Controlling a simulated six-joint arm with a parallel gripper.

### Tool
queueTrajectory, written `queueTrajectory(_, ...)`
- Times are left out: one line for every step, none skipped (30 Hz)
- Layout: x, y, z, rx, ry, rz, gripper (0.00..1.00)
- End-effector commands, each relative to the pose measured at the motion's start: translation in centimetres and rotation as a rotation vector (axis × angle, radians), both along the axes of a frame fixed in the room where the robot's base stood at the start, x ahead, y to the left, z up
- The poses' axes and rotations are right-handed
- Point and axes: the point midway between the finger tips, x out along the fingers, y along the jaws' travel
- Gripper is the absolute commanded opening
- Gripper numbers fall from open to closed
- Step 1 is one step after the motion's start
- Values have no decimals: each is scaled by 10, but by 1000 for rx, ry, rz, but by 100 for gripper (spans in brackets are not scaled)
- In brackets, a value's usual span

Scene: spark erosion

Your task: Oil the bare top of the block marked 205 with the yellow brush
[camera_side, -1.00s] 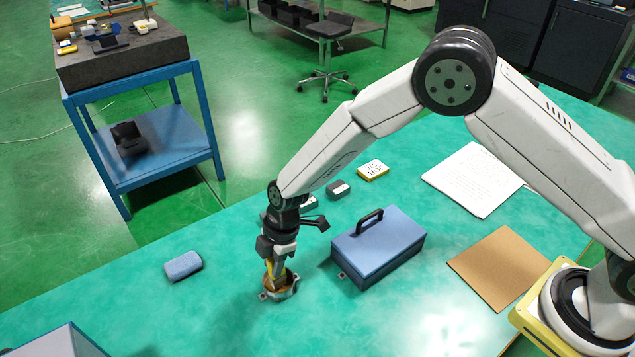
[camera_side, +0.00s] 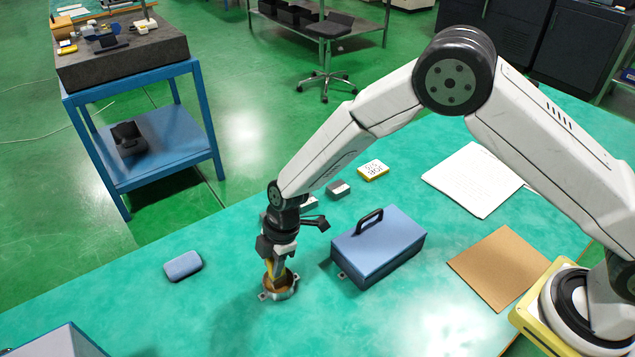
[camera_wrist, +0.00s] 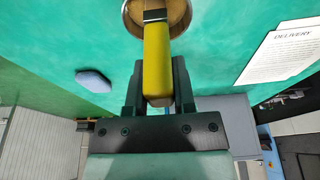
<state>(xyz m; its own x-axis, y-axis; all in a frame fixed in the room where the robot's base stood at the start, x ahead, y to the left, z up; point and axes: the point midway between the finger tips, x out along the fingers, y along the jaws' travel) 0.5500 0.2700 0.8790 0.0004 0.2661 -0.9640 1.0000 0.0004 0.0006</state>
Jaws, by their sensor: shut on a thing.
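My gripper (camera_side: 277,257) is shut on the yellow brush (camera_wrist: 157,62), with a finger on each side of its handle. The brush points down, and its metal-banded end is in the mouth of a round metal pot (camera_side: 288,293) with a brown inside. The pot also shows at the top of the wrist view (camera_wrist: 181,12). The bristles are hidden, so their depth is unclear. In the side view a small grey block (camera_side: 338,189) with a pale patch lies behind my wrist. Another grey block (camera_side: 310,202) is partly hidden by my arm. No number is readable on either.
A blue box with a black handle (camera_side: 378,247) stands close right of the pot. A blue rounded pad (camera_side: 183,266) lies to the left. A yellow-edged, dotted white tile (camera_side: 373,170), a paper sheet (camera_side: 472,180) and a brown board (camera_side: 505,268) lie farther right.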

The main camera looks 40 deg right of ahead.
Motion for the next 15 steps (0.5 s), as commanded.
queueTrajectory(0, 0, 3, 1, -1, 1, 0)
queueTrajectory(0, 0, 5, 1, -1, 1, 0)
queueTrajectory(0, 0, 7, 1, -1, 0, 0)
queueTrajectory(0, 0, 8, 1, -1, 0, 0)
queueTrajectory(0, 0, 10, 1, 0, 0, 0)
queueTrajectory(0, 0, 12, 1, 0, 0, 0)
queueTrajectory(0, 0, 14, 1, 0, 0, 0)
queueTrajectory(0, 0, 16, 1, -1, 0, 0)
queueTrajectory(0, 0, 18, 0, -1, 1, 0)
queueTrajectory(0, 0, 20, 0, -1, 1, 0)
queueTrajectory(0, 0, 21, 0, -1, 1, 0)
queueTrajectory(0, 0, 24, 0, -1, 1, 0)
queueTrajectory(0, 0, 25, 1, -2, 0, 0)
queueTrajectory(1, 0, 27, 1, -2, 0, 0)
queueTrajectory(1, 0, 30, 1, -2, 0, 0)
